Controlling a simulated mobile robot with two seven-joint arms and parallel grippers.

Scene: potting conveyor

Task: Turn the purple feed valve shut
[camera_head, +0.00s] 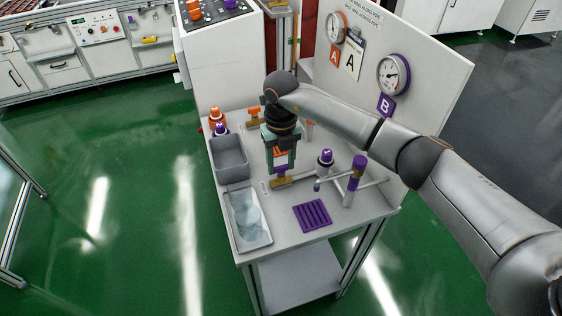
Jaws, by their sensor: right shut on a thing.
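My right arm comes in from the right across the table. My left gripper is not in view.
An orange valve (254,116) stands behind. A grey bin (230,160) and a tray (247,218) line the left edge. Gauges A and B (393,75) hang on the back panel.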

